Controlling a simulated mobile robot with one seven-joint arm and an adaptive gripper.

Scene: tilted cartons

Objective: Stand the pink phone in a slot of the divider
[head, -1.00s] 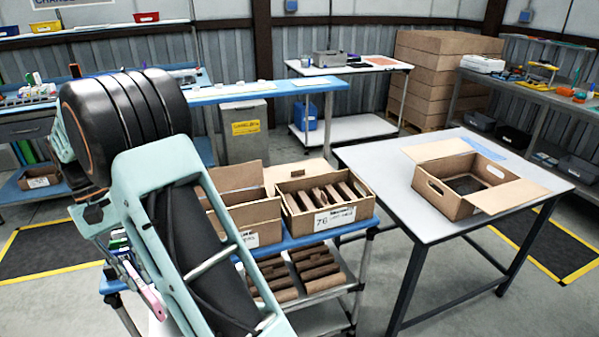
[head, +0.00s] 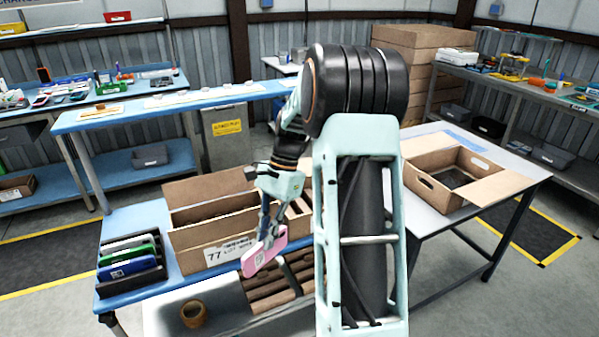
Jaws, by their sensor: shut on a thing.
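My gripper (head: 266,228) is shut on the pink phone (head: 264,251) and points downward. The phone hangs tilted in front of the carton marked 77 (head: 203,262), near its right front corner. That open carton stands on the blue cart top, and brown upright walls show inside it. A dark slotted rack (head: 150,284) stands at the left end of the cart, holding a white, a green and a blue phone (head: 131,266) on edge. I cannot tell which of these is the divider. My arm hides most of what lies right of carton 77.
Brown slotted pieces (head: 270,297) lie on the lower shelf below the phone, with a tape roll (head: 193,314) to their left. Another open carton (head: 428,190) stands on the grey table at right. The blue cart top (head: 135,222) is bare behind the rack.

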